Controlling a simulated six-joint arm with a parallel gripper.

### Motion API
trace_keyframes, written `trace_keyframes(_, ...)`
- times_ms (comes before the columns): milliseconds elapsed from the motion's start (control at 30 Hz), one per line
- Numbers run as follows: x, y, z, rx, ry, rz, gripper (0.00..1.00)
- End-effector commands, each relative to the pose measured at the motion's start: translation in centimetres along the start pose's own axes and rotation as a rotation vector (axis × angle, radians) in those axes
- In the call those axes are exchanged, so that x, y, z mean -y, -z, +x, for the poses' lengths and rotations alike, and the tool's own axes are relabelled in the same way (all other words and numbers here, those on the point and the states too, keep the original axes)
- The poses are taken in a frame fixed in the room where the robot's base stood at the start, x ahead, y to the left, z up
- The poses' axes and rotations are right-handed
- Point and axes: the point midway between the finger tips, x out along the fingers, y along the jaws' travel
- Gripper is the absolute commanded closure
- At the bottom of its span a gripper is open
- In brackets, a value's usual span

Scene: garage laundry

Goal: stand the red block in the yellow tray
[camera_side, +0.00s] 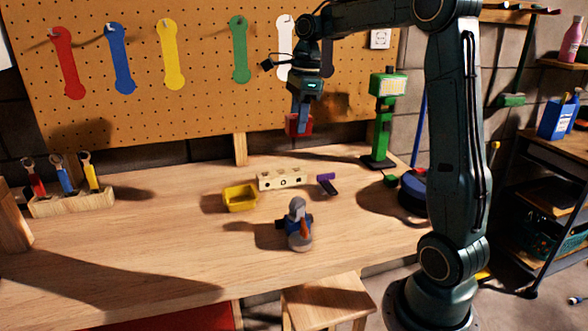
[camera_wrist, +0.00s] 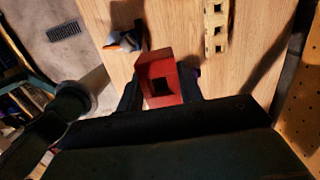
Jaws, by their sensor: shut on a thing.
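My gripper (camera_side: 301,122) is shut on the red block (camera_side: 293,125) and holds it high above the workbench. In the wrist view the red block (camera_wrist: 158,68) sits between the two dark fingers (camera_wrist: 162,92), with a dark square hole in the face I see. The yellow tray (camera_side: 240,198) lies on the bench, below and to the left of the block in the side view. The tray looks empty there, and I do not see it in the wrist view.
A wooden strip with holes (camera_side: 282,179) lies behind and right of the tray. A grey and blue bird-like figure (camera_side: 298,226) stands in front. A purple-topped dark item (camera_side: 327,184) and a green stand (camera_side: 382,125) are to the right. The bench's left middle is clear.

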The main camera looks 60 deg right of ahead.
Motion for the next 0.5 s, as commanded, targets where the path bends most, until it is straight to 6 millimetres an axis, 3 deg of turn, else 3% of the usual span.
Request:
trace_keyframes(200,3.2,-4.4,0.7,-0.002,-0.002,-0.005,0.86)
trace_keyframes(500,6.3,-10.4,2.4,-0.008,0.002,-0.006,0.86)
